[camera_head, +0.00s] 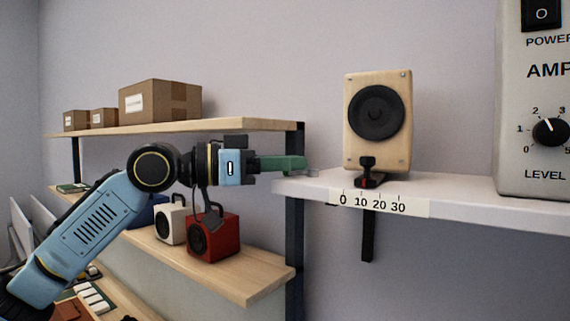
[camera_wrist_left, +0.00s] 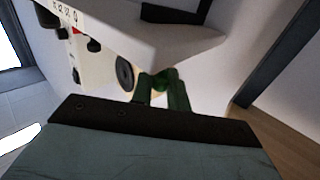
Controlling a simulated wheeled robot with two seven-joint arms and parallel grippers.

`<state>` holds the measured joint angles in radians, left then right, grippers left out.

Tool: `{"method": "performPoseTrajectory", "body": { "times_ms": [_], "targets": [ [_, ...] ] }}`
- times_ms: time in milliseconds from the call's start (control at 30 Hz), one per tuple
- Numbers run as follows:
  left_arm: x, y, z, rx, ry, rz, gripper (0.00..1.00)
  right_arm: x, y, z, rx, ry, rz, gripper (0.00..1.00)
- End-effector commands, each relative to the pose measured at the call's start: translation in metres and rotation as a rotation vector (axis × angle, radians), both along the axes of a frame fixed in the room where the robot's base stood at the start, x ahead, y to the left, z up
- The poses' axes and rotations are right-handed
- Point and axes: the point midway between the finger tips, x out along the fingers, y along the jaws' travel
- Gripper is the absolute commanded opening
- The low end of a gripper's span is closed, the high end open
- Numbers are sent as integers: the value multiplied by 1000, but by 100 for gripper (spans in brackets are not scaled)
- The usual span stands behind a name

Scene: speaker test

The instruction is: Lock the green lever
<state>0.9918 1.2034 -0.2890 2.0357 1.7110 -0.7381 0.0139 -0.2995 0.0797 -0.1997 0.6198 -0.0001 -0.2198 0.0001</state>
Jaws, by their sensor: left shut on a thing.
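My left gripper (camera_head: 300,163) reaches in from the left with long green fingers. Its tips are at the left end of the white shelf (camera_head: 460,200), beside a small pale part (camera_head: 312,173) there. In the left wrist view the fingers (camera_wrist_left: 160,76) are closed together around a small green piece (camera_wrist_left: 158,84), which looks like the green lever; the fingers mostly hide it. In the head view the lever cannot be told apart from the green fingers. My right gripper is not in view.
A wooden speaker (camera_head: 376,140) stands on the shelf behind a black clamp (camera_head: 368,175) and a 0–30 scale (camera_head: 385,203). A large amplifier (camera_head: 530,175) stands at right. Lower left, a wooden shelf (camera_head: 245,280) holds a red speaker (camera_head: 222,245) and a white speaker (camera_head: 171,224). Boxes (camera_head: 160,101) sit above.

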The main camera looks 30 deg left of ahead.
Motion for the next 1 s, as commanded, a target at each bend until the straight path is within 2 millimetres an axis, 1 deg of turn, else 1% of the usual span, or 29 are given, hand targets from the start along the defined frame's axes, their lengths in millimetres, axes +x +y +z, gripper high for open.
{"method": "performPoseTrajectory", "body": {
  "times_ms": [33, 400, 800, 1000],
  "targets": [
    [-2, -2, 1, 8, -2, 30, 0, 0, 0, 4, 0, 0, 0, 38],
    [-8, -13, 2, 4, 1, 270, 0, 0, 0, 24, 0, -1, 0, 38],
    [-11, -23, 2, -3, 3, 515, 0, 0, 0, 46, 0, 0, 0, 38],
    [-12, -27, 1, -2, 5, 610, 0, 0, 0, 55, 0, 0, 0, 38]
  ]
}}
